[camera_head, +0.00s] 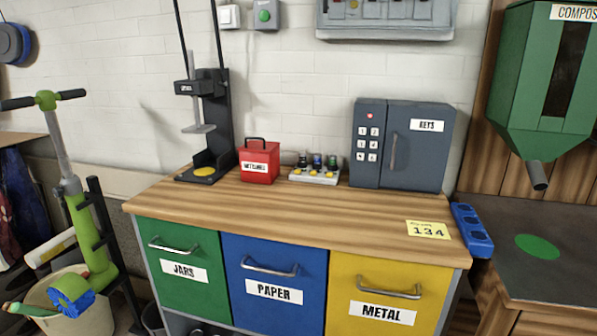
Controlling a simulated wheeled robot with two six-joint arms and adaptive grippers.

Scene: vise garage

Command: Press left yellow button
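A small pale panel (314,178) sits on the wooden worktop, between the red box and the grey key safe. A row of small yellow buttons runs along its front. The left yellow button (297,172) is at the panel's left end. Behind the buttons stand dark, blue and green items (317,160), too small to make out clearly. Neither of my grippers is in view.
A black press stand (207,120) and a red box (259,161) stand left of the panel. A grey key safe (402,145) stands right. The wooden worktop (300,208) is clear in front. Below are JARS, PAPER and METAL drawers (274,285).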

